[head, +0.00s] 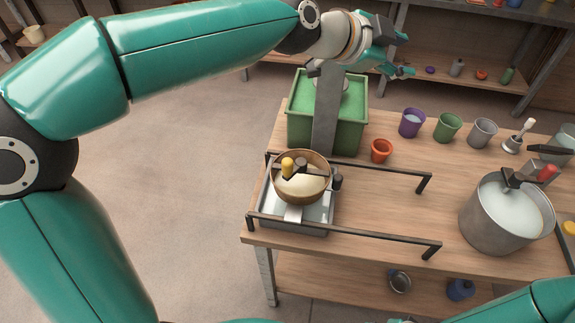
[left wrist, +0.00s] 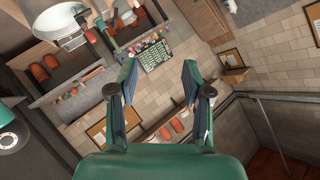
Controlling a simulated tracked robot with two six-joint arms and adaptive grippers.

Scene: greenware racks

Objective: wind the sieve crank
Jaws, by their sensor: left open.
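The sieve (head: 317,197) is a round brown-rimmed pan with pale contents, set over a grey metal tray (head: 293,228) at the table's left end. Its crank (head: 302,168) is a dark bar across the top with an upright yellow knob (head: 287,164). My left gripper (head: 405,56) is beyond the table's far edge, well away from the crank. It is open and empty; its two spread fingers also show in the left wrist view (left wrist: 160,80), with nothing between them. The sieve is not in the left wrist view. My right gripper is out of view.
A green bin (head: 325,135) with a grey upright before it stands behind the sieve. Dark rails (head: 345,235) flank the sieve. An orange cup (head: 381,151), a purple cup (head: 411,123) and other cups stand right. A large pot (head: 490,228) holds pale liquid. The mid-table is clear.

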